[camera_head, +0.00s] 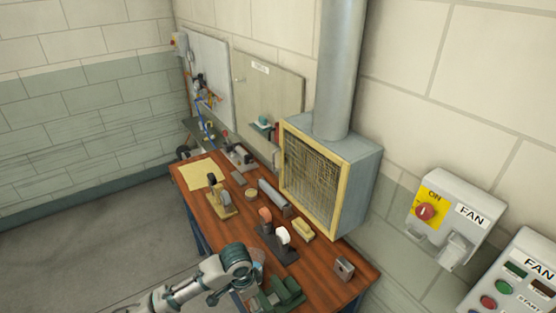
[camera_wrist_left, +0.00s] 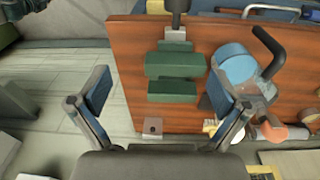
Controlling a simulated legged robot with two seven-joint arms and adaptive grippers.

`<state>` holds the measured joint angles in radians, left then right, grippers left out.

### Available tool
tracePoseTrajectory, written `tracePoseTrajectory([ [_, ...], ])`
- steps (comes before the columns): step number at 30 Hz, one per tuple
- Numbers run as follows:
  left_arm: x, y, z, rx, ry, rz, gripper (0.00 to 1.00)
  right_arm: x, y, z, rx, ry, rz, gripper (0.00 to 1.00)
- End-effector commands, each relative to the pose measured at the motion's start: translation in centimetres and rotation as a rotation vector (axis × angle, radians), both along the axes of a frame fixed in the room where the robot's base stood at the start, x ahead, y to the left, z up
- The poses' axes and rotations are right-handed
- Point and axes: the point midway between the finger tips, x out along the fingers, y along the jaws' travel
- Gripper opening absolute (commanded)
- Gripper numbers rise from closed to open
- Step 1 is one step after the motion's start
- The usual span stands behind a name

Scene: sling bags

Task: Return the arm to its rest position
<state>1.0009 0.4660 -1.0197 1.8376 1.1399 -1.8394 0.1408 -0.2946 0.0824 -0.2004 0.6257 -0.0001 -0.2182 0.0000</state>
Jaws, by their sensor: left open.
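My left arm (camera_head: 215,275) comes in from the lower left of the head view, its wrist beside the front edge of the wooden bench (camera_head: 232,222). In the left wrist view my left gripper (camera_wrist_left: 160,108) is open, with its two fingers spread wide apart and nothing between them. The bench top (camera_wrist_left: 135,70) shows beyond the fingers. The fingertips cannot be made out clearly in the head view. My right gripper is in neither view.
A green vise (camera_head: 284,294) sits on the near bench end, close to my arm; it also shows in the wrist view (camera_wrist_left: 175,65). A blue round part (camera_wrist_left: 236,64) with a dark handle is beside it. Several tools stand farther back. Open floor (camera_head: 90,245) lies left.

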Motion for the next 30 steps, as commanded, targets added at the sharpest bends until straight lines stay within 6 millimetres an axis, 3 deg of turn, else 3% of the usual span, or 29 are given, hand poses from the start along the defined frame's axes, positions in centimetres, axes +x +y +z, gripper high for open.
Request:
tracePoseTrajectory([
  [10, -4.6, -3.9, -5.2, -0.188, -0.040, 0.033, 1.00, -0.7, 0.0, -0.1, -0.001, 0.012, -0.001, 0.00],
  [15, -7.9, -4.4, -8.4, -0.317, -0.083, 0.177, 1.00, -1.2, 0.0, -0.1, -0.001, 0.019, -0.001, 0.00],
  [17, -9.2, -3.6, -9.6, -0.345, -0.103, 0.257, 1.00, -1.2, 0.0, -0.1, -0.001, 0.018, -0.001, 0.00],
  [22, -12.7, 0.6, -12.5, -0.337, -0.152, 0.483, 1.00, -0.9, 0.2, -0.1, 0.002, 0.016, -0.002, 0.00],
  [30, -17.8, 7.4, -15.2, -0.214, -0.194, 0.709, 1.00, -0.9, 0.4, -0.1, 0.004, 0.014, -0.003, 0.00],
])
